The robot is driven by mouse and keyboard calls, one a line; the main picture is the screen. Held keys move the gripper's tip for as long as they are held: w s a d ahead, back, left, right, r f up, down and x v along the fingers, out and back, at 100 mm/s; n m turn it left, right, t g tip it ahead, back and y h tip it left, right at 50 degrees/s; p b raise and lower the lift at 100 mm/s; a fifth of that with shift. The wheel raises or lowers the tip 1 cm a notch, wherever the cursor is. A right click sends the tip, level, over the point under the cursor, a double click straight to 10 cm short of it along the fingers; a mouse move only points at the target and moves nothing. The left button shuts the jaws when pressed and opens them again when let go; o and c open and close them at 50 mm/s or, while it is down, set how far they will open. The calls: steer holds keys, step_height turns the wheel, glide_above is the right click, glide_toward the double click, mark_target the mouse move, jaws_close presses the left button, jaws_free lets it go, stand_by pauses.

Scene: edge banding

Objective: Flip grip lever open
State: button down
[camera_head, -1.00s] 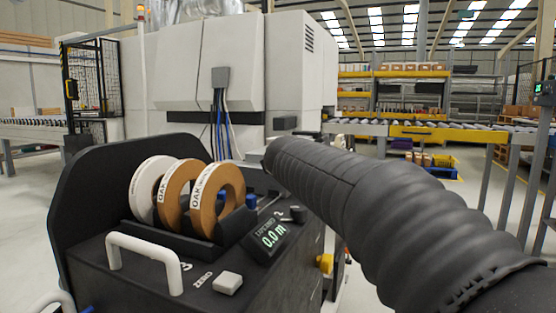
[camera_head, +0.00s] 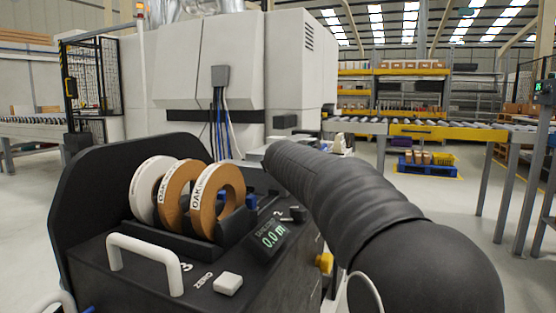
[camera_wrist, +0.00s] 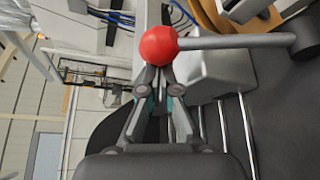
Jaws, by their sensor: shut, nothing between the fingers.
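The lever shows in the wrist view as a grey rod (camera_wrist: 235,42) with a red ball knob (camera_wrist: 158,45) at its left end. The rod runs right to a dark round pivot (camera_wrist: 305,38). My gripper (camera_wrist: 157,75) is shut and empty, its fingertips together right at the lower edge of the ball. I cannot tell whether they touch it. In the head view my gripper is hidden, and the red ball does not show.
A dark banding station (camera_head: 110,265) carries several tape rolls (camera_head: 217,200), a display (camera_head: 272,236) reading 0.0 m, a white handle (camera_head: 145,250) and a white button (camera_head: 228,284).

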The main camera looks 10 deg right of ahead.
steer(key=shift+s+d, duration=0.1)
steer(key=shift+d, duration=0.05)
steer(key=s+d+r+m+t+b, duration=0.1)
steer(key=s+d+m+t+b, duration=0.2)
steer(key=s+d, duration=0.4)
steer(key=d+m+b, duration=0.1)
steer(key=d+m, duration=0.1)
steer(key=d, duration=0.1)
steer(key=shift+d+r+y, duration=0.25)
steer(key=shift+r+y, duration=0.05)
steer(key=shift+r, duration=0.1)
stand_by(0.5)
steer(key=shift+s+d+f, duration=0.1)
steer(key=shift+d, duration=0.15)
